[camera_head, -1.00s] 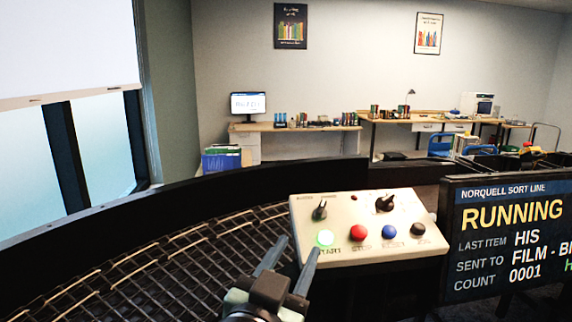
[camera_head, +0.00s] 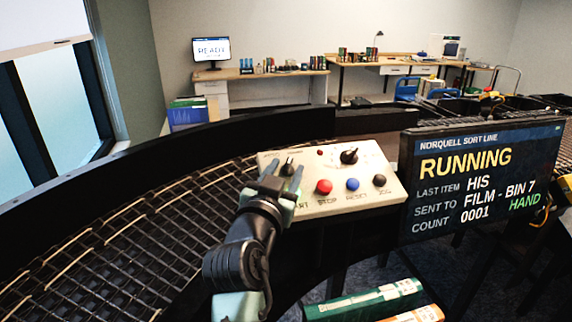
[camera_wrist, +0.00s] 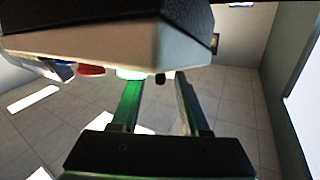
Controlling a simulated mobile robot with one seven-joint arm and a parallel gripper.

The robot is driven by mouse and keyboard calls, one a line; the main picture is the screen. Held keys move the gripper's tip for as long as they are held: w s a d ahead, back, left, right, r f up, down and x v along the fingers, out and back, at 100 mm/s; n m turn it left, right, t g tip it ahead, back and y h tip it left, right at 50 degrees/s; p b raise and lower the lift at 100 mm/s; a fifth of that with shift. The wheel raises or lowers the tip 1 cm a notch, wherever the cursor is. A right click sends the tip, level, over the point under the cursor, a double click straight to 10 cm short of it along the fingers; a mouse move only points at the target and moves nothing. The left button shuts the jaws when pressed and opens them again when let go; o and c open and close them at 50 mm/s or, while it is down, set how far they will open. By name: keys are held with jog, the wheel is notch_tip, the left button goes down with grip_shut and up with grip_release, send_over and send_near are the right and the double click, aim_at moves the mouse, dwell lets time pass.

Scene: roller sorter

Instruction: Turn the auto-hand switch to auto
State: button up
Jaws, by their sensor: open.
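A cream control panel (camera_head: 330,196) stands beside the conveyor. Its left black knob (camera_head: 288,165) has small lettering on either side, too blurred to read surely; I take it as the auto-hand switch. I cannot tell its exact angle. My gripper (camera_head: 283,176) is over the panel's left side, in front of this knob, open with fingers apart, and hides the start button in the head view. In the wrist view my gripper's fingers (camera_wrist: 158,88) are apart, with a small dark piece, perhaps the knob, between their tips beside the panel (camera_wrist: 110,45). Contact cannot be seen.
A second black knob (camera_head: 349,156), a red button (camera_head: 324,187), a blue button (camera_head: 352,184) and a black button (camera_head: 379,180) sit close by. The display (camera_head: 480,180) at right reads RUNNING and HAND. The curved roller conveyor (camera_head: 120,240) lies left.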

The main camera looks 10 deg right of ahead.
jog(key=shift+w+d, duration=0.15)
jog(key=shift+w, duration=0.15)
grip_shut()
